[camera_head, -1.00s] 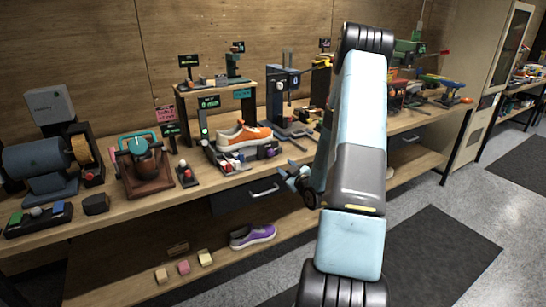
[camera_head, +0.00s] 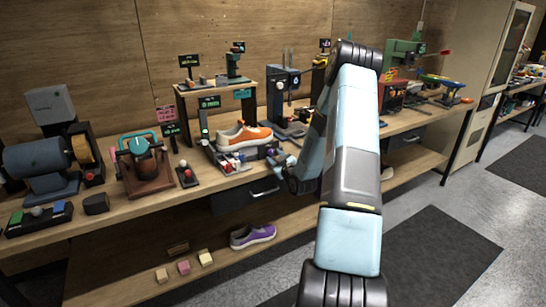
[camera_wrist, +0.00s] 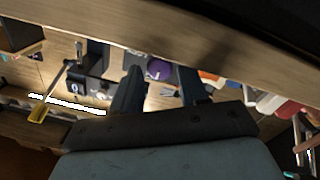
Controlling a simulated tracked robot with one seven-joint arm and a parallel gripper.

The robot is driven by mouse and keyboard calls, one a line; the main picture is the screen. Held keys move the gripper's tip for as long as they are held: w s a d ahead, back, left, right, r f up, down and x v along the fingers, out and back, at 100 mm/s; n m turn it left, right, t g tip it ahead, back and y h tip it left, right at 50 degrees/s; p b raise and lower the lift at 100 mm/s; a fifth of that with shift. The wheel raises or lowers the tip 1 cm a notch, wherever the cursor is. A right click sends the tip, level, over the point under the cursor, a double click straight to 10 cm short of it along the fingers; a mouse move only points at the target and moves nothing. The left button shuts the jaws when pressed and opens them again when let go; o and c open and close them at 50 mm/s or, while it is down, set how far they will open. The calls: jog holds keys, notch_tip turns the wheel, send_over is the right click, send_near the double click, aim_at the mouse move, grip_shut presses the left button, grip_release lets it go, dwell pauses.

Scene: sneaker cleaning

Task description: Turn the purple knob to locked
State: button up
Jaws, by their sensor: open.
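The purple knob (camera_wrist: 160,70) shows in the wrist view beyond my gripper (camera_wrist: 160,78), in the gap between its two fingers. The fingers are apart, with nothing between them that I can see touching. In the head view, my gripper (camera_head: 275,159) is at the front edge of the bench, just right of the station with the orange sneaker (camera_head: 244,137). The knob's base and its locked mark are too small or hidden to read.
The wooden bench (camera_head: 120,208) carries a grinder (camera_head: 38,160) at the left and a blue press (camera_head: 284,97) behind the sneaker station. A purple sneaker (camera_head: 253,236) lies on the lower shelf. The wrist view shows the bench edge (camera_wrist: 190,38) close by.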

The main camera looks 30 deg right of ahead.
jog(key=shift+w, duration=1.2)
jog(key=c, duration=0.8)
